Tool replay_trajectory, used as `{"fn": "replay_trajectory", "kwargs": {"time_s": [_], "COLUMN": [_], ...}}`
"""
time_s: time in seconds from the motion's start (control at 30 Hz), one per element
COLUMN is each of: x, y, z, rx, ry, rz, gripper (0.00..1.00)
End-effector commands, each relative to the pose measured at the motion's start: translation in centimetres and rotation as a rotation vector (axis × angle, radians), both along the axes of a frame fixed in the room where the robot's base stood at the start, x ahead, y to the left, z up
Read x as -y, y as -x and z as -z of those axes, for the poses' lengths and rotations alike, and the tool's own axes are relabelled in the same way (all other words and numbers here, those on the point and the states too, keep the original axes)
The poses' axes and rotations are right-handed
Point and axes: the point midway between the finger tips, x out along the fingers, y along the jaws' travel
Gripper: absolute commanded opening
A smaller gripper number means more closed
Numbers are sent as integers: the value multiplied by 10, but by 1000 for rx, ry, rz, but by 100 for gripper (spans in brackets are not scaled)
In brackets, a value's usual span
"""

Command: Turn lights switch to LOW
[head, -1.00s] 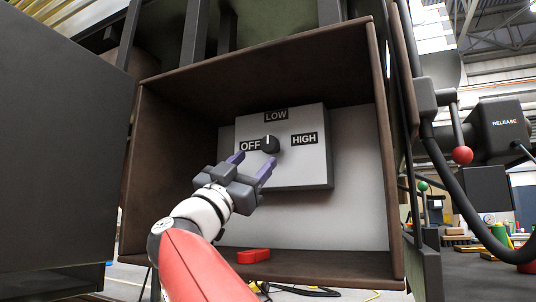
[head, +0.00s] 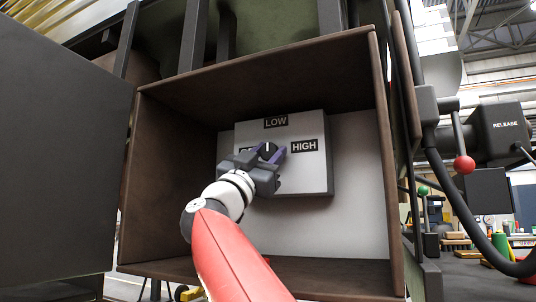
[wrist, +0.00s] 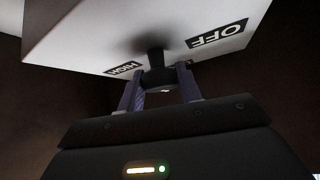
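The lights switch is a dark round knob (head: 267,150) on a pale grey box with LOW above it, HIGH at its right and OFF at its left, now mostly covered. A light line on the knob runs roughly upright, towards LOW. My gripper (head: 267,156) is at the knob, with one purple finger on either side. In the wrist view, the knob (wrist: 157,77) sits between the two fingertips of my gripper (wrist: 158,82). The fingers are apart; whether they touch the knob's sides is unclear.
The switch box (head: 312,178) is mounted inside a brown open-fronted housing (head: 170,170), whose walls surround my arm. A dark panel (head: 60,160) stands at the left. A RELEASE unit (head: 500,128) and a red-balled lever (head: 464,165) are outside at the right.

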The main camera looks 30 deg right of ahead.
Motion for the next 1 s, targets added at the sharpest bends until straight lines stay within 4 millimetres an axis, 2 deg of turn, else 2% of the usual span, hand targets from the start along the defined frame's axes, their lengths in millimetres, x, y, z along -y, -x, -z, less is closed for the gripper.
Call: {"fn": "replay_trajectory", "kwargs": {"time_s": [0.03, 0.1, 0.13, 0.67, 0.7, 0.83, 1.0], "x": [0, 0, 0, 0, 0, 0, 0], "y": [0, 0, 0, 0, 0, 0, 0], "z": [0, 0, 0, 0, 0, 0, 0], "rx": [0, 0, 0, 77, 77, 76, 76], "ry": [0, 0, -1, -61, -61, -60, -60], "rz": [0, 0, 1, 1, 1, 1, 1], "gripper": [23, 14, 12, 11, 39, 55, 55]}}
